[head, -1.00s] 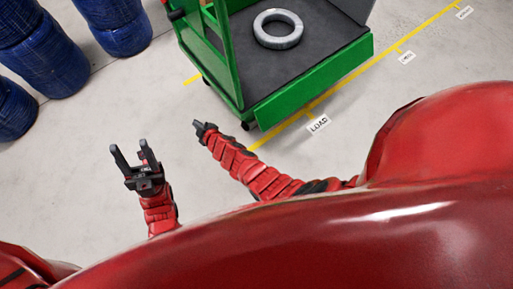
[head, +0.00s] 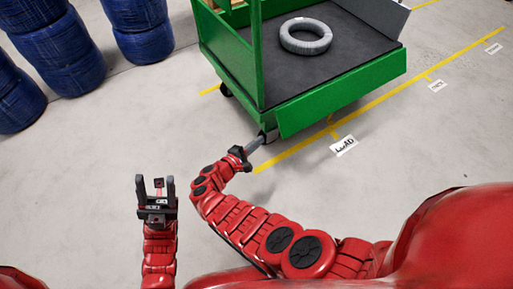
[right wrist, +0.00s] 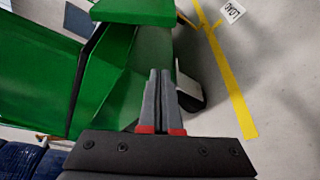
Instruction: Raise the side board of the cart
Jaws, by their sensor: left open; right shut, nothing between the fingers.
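The green cart (head: 257,57) with its dark deck stands at the top of the head view. A green side board (head: 345,95) lies along the deck's near edge, its outer face toward me; it looks lowered. The right wrist view shows green cart panels (right wrist: 105,75) close up. My right gripper (head: 261,138) is shut and empty, just below the cart's near left corner and the board's left end. In the right wrist view its fingers (right wrist: 158,75) overlap the green panel; contact cannot be told. My left gripper (head: 155,184) is open and empty, away from the cart.
A grey coil (head: 306,36) lies on the deck. A cart wheel (right wrist: 189,93) is close beside my right fingers. Blue barrels (head: 62,55) stand at the upper left. A yellow floor line (head: 290,150) and a LOAD label (head: 344,146) lie to the right. Floor around my left gripper is clear.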

